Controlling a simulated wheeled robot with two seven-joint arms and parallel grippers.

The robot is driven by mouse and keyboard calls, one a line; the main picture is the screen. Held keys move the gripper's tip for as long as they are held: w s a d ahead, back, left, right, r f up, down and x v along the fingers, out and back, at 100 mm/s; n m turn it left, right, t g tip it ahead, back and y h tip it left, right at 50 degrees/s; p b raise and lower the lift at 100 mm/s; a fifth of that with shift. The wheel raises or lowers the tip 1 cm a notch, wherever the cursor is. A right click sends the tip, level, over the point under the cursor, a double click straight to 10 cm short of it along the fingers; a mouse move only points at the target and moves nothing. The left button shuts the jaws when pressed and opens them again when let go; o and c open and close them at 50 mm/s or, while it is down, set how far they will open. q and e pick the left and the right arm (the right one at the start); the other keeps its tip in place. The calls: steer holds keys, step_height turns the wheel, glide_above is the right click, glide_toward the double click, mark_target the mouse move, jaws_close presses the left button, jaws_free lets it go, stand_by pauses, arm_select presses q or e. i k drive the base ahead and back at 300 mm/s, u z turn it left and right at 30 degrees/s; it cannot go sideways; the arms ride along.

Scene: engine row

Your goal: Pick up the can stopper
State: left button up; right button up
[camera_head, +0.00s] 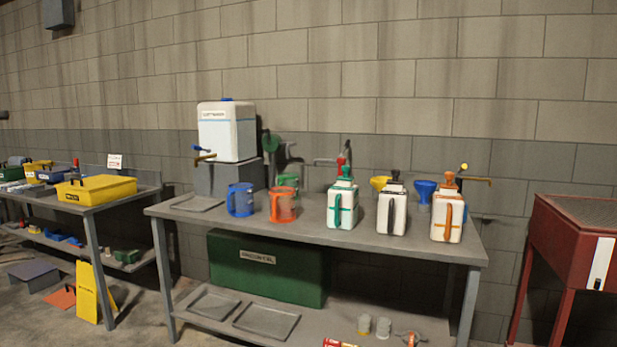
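Three white cans stand upright in a row on the right half of the grey workbench (310,228). The left can (342,210) has green trim and a green stopper (346,172) on top. The middle can (392,212) has a black handle and a black stopper (394,176). The right can (447,220) has an orange handle and an orange stopper (449,180). I cannot tell which stopper the task means, nor how firmly each sits. Neither of my grippers is in view.
A blue jug (240,200) and an orange jug (283,205) stand left of the cans. A white water container (227,132) sits on a grey block behind. Yellow (380,183) and blue (425,190) funnels are behind the cans. A red cabinet (575,245) stands right.

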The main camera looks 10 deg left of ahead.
mark_target(345, 168)
steer(key=u, duration=0.9)
steer(key=i, duration=1.3)
steer(key=u, duration=0.25)
steer(key=i, duration=1.2)
steer(key=z, duration=0.65)
